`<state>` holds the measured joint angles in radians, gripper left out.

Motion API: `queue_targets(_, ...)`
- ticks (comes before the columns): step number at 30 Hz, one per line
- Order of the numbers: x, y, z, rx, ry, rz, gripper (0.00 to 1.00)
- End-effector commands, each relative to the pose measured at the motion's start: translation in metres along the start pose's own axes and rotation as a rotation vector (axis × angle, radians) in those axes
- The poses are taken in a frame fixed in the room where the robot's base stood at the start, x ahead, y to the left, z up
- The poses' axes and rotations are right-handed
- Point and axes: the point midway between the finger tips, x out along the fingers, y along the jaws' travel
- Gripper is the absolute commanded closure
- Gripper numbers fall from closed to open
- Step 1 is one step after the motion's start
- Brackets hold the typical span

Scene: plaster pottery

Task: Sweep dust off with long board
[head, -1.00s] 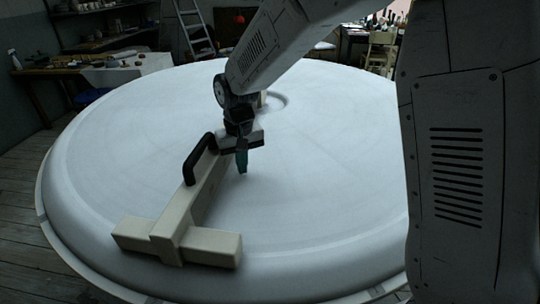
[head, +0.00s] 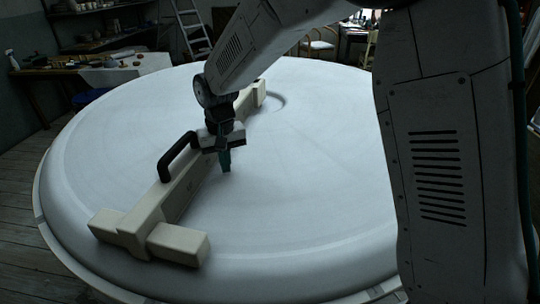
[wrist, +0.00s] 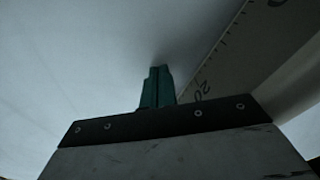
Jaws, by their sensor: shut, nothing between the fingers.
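The long board (head: 177,195) is a cream bar with a crosspiece at its near end and a black handle (head: 176,157) on its side. It lies across the large round white plaster surface (head: 300,190), running from the near left rim toward the middle. My gripper (head: 225,168) is shut and empty, pointing down just right of the board. In the wrist view its green fingers (wrist: 157,88) are together beside the board's marked edge (wrist: 232,60). I cannot tell whether they touch the board. My arm hides part of the board's far half. No separate dust shows clearly.
The right part of the surface is open. A cluttered workbench (head: 75,75) and a ladder (head: 191,27) stand behind at the left. A chair (head: 319,43) stands at the back right.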

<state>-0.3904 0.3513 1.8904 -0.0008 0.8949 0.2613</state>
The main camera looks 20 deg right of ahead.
Motion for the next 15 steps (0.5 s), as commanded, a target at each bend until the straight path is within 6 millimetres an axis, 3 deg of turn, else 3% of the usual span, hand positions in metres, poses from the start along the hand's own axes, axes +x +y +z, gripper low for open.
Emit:
queue_targets(1,0.007,-0.009,0.006,-0.019,-0.021,0.001,1.00)
queue_targets(15,0.007,-0.038,-0.011,-0.020,-0.023,0.002,1.00)
